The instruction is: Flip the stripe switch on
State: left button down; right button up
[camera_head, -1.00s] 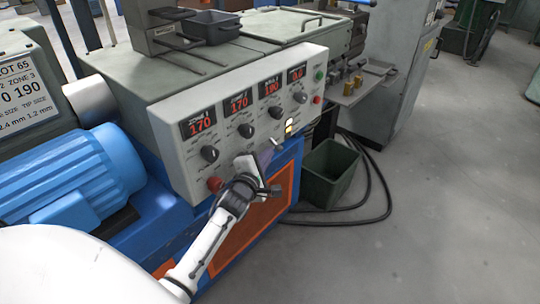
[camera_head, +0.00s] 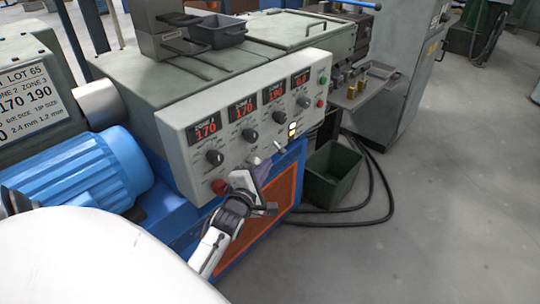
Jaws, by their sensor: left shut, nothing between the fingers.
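The grey control panel (camera_head: 238,150) slopes across the front of the machine. My left gripper (camera_head: 262,186) is shut and empty, just in front of the panel's lower edge, below and left of the toggle. It looks apart from both controls. My right gripper is not in view.
A red button (camera_head: 219,186) is close left of my left gripper. A green bin (camera_head: 331,172) and black hoses (camera_head: 385,190) stand on the floor to the right. The floor farther right is clear.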

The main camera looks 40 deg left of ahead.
pick_arm(q)
jog(key=shift+v, duration=1.15)
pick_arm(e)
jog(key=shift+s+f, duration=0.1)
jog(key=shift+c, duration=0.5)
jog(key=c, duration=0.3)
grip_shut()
pick_arm(q)
jog(key=s+d+f+m+g+h, duration=0.2)
jog(key=s+d+f+m+h, duration=0.1)
jog(key=s+d+m, duration=0.4)
jog(key=s+d+f+m+g+h, duration=0.2)
jog(key=s+d+f+m, duration=0.4)
jog(key=d+m, duration=0.5)
jog(key=s+d+f+m+g+h, duration=0.2)
jog(key=s+d+f+m, duration=0.3)
jog(key=d+m, duration=0.5)
jog(key=s+m+h, duration=0.1)
jog(key=s, duration=0.1)
jog(key=shift+s+h, duration=0.4)
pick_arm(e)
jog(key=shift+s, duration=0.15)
pick_arm(q)
jog(key=shift+a, duration=0.1)
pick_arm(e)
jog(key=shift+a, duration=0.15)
